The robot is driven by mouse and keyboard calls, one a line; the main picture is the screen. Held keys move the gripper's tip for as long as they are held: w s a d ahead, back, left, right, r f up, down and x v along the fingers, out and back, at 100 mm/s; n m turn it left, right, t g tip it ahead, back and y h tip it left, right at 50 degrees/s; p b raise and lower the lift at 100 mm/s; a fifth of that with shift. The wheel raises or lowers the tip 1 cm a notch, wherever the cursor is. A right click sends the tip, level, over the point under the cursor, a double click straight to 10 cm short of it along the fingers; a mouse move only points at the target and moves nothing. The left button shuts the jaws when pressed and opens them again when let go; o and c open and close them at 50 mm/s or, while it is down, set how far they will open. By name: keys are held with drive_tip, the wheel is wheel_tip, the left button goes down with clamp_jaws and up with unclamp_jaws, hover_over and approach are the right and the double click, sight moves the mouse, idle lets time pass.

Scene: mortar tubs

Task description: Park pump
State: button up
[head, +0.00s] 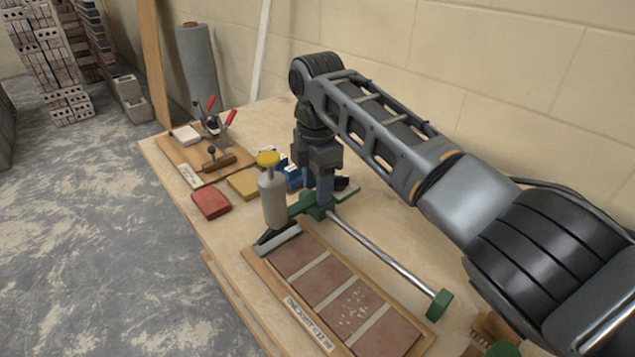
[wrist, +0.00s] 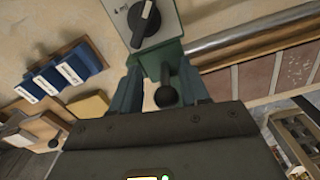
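A green device (head: 317,212), which I take to be the pump, stands on the bench at the head of a long metal rod with a green end piece (head: 440,305). In the wrist view its green block (wrist: 161,60) carries a pale face with a black pointer knob (wrist: 145,20) and a black ball-ended lever (wrist: 166,95). My gripper (head: 318,190) points down on the device. In the wrist view its fingers (wrist: 161,84) lie along both sides of the green block and look shut on it. The device's underside is hidden.
A grey bottle with a yellow cap (head: 272,198) stands close left of my gripper. A framed row of brown tiles (head: 345,295) lies in front. Red (head: 211,204) and yellow (head: 243,184) blocks, blue boxes (head: 293,177) and a clamp board (head: 190,160) lie to the left. A wall stands behind.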

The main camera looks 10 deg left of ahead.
drive_tip(key=shift+r+b, duration=0.35)
drive_tip(key=shift+r, duration=3.5)
